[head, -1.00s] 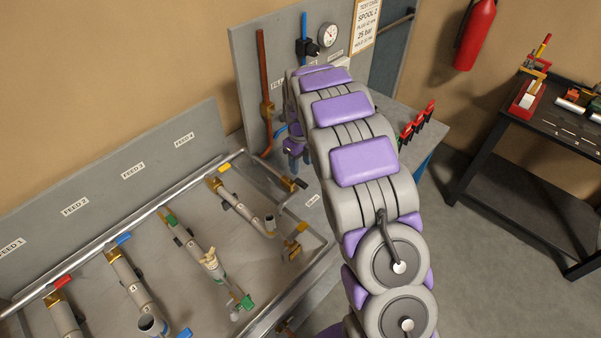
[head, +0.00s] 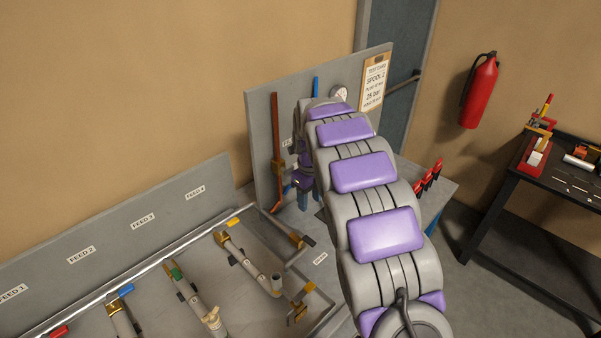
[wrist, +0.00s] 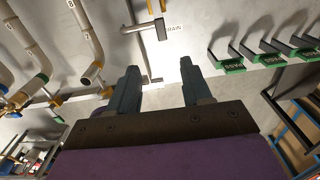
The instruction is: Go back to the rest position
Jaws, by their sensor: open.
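My gripper (wrist: 157,82) is open in the wrist view, its two dark fingers well apart with nothing between them. In the head view my gripper (head: 303,195) is small and partly hidden behind my grey and purple arm. It hangs in front of the upright grey panel (head: 262,125), above the right end of the bench. The arm arches from the bottom of the picture toward that panel.
Pipe spools (head: 247,265) lie in the tray left of my arm. A copper pipe (head: 277,150) stands on the panel. Red clamps (head: 428,178) stand right of my arm.

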